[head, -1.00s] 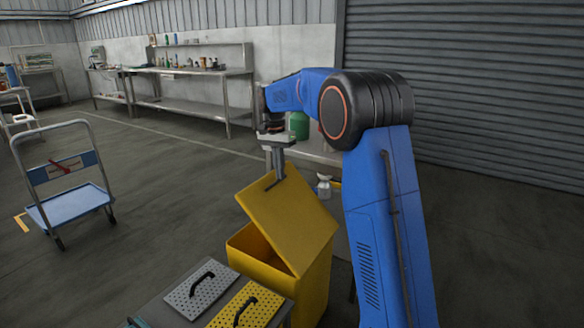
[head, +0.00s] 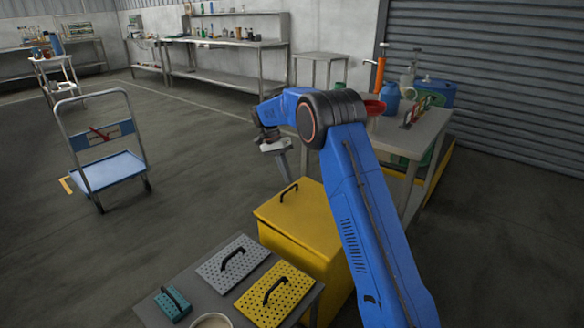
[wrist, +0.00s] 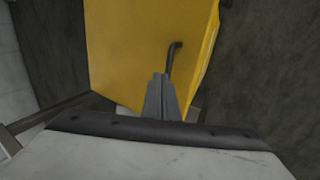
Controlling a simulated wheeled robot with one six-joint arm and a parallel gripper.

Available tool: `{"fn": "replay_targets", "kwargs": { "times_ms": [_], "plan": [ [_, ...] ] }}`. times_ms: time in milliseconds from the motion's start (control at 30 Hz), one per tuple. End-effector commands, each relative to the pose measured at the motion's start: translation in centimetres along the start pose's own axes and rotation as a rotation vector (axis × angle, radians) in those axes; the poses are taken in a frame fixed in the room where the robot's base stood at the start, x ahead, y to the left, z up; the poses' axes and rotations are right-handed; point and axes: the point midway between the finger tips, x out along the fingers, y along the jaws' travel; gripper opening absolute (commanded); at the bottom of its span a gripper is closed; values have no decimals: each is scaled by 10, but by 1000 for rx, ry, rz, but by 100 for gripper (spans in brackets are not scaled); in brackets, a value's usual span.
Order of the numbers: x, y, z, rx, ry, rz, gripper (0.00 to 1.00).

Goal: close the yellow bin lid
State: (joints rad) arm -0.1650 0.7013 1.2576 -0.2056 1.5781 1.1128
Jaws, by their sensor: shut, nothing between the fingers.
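The yellow bin (head: 325,268) stands right of the small table, partly hidden behind my blue arm. Its yellow lid (head: 302,215) lies flat over the top, down on the bin as far as I can see. A black handle (head: 289,192) sits near the lid's far left edge. My gripper (head: 282,165) is above and beyond that edge, shut and empty, with its fingers pointing down. In the wrist view the shut fingers (wrist: 160,98) show in front of the yellow lid (wrist: 130,45), close to the handle (wrist: 173,58); I cannot tell if they touch.
A small table (head: 190,258) at the front holds grey (head: 233,262) and yellow (head: 275,293) perforated plates with black handles and a teal block (head: 173,303). A cluttered workbench (head: 425,135) stands behind my arm. A blue trolley (head: 108,170) is at left; floor between is clear.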

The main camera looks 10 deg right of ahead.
Motion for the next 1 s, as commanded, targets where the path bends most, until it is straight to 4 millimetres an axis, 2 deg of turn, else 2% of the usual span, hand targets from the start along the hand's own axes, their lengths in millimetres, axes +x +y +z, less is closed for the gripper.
{"fn": "replay_targets", "kwargs": {
  "times_ms": [200,400,1000],
  "plan": [
    [21,-22,0,0,1,42,0],
    [33,-33,0,1,1,41,0],
    [45,-41,0,0,-2,43,0]
  ]
}}
